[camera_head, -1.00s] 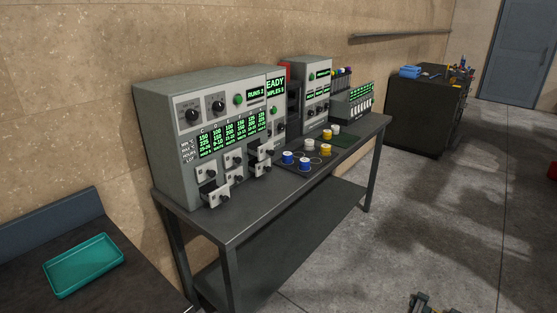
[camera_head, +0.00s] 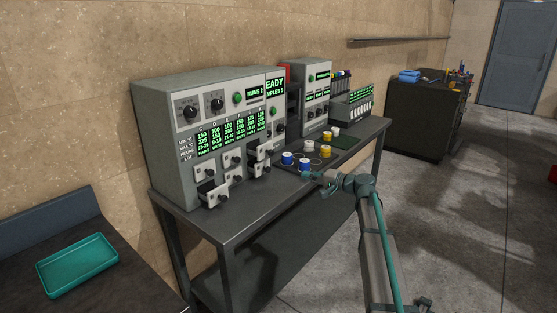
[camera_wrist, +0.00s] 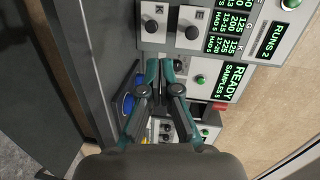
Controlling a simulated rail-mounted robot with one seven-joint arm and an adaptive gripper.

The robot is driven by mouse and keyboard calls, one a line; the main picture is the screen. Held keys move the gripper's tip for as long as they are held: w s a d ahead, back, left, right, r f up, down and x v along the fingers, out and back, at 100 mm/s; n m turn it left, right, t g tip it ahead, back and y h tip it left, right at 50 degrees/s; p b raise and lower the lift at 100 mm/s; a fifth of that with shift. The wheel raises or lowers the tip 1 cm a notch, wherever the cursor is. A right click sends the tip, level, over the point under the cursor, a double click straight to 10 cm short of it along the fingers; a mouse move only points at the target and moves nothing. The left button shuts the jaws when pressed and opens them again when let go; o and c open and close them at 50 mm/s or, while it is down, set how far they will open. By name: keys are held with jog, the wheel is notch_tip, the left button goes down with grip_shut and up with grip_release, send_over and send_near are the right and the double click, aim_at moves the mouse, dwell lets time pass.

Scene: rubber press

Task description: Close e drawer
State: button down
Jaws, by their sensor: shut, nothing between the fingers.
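The grey machine (camera_head: 165,150) with small knobbed drawers stands on the left of the table. Its drawers sit in two rows; a lower-left drawer (camera_head: 213,195) and an upper-right drawer (camera_head: 260,153) stick out. My gripper (camera_head: 307,175) is right of the drawers, pointing left near the sample tray, apart from the drawer fronts. In the wrist view its teal-tipped fingers (camera_wrist: 160,65) are together and empty. Beyond them, two drawer fronts with black knobs (camera_wrist: 150,25) (camera_wrist: 192,32) show sideways.
Blue, white and yellow spools (camera_head: 304,164) stand on the dark tray beside my gripper. A second machine (camera_head: 313,90) stands farther right on the table (camera_head: 228,228). A teal tray (camera_head: 80,265) lies at lower left. The table's front strip before the drawers is clear.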

notch_tip(320, 180, up, 4)
jog(key=w+f+m+t+y, duration=0.1)
jog(key=w, duration=0.1)
jog(key=p, duration=0.4)
send_near(266, 150)
jog(key=x, duration=0.2)
jog(key=f+x, duration=0.1)
jog(key=x, duration=0.1)
jog(key=shift+w+d, duration=0.1)
jog(key=b+x, duration=0.4)
jog(key=x, duration=0.2)
jog(key=shift+w+f+b, duration=0.1)
jog(key=shift+w+b, duration=0.2)
jog(key=shift+w, duration=0.1)
jog(key=shift+r, duration=0.3)
